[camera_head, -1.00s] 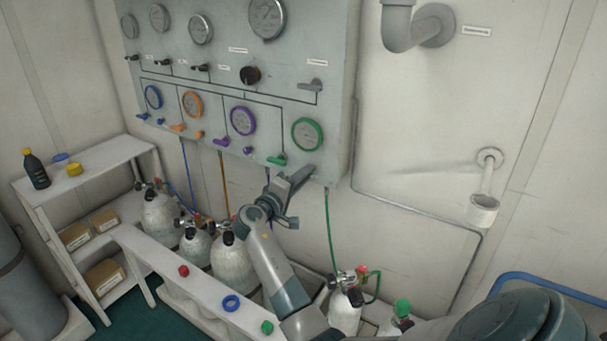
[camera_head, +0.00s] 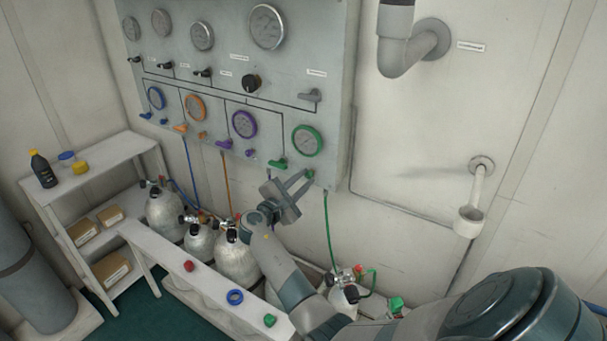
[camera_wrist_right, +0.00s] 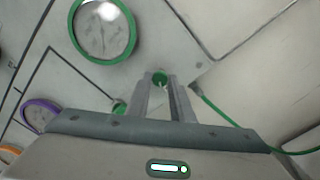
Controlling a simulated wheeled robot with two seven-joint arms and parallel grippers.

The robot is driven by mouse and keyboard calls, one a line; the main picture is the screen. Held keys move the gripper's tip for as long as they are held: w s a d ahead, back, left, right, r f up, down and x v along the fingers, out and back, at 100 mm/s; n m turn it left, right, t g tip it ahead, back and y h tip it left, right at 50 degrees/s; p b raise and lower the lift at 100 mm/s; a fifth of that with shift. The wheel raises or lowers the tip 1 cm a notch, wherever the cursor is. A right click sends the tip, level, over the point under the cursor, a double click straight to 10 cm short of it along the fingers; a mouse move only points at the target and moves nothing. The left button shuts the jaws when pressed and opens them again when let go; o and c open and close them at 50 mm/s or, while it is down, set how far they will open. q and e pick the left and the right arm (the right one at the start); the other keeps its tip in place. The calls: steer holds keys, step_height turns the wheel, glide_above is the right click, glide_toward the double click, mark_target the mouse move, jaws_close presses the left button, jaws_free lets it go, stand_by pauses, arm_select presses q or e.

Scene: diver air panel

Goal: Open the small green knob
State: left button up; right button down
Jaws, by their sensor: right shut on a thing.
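The small green knob (camera_head: 310,173) sits at the lower right edge of the grey panel, below the green-rimmed gauge (camera_head: 306,141). My right gripper (camera_head: 304,180) reaches up to it from below. In the right wrist view the small green knob (camera_wrist_right: 159,77) shows between the tips of my right gripper (camera_wrist_right: 161,84), which is shut on it; the fingers hide part of its sides. The larger green lever handle (camera_head: 278,164) is to the left of the knob, apart from the fingers. My left gripper is not in view.
The panel (camera_head: 345,110) carries more gauges and coloured handles left of the gripper. A green hose (camera_head: 327,230) hangs just right of it. Gas cylinders (camera_head: 236,262) and a white bench with loose caps (camera_head: 235,297) stand below. The wall to the right has a pipe (camera_head: 405,55).

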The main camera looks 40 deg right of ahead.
steer(key=n+p, duration=0.2)
steer(key=shift+r+n, duration=0.1)
steer(key=shift+n, duration=0.2)
steer(key=shift+f+n+p, duration=0.2)
steer(key=shift+n+p, duration=0.3)
steer(key=shift+n, duration=0.4)
steer(key=c, duration=1.6)
jaws_free()
steer(key=shift+o, duration=0.2)
steer(key=shift+a, duration=0.1)
steer(key=b+v, duration=0.7)
steer(key=v, duration=1)
steer(key=shift+a, duration=0.2)
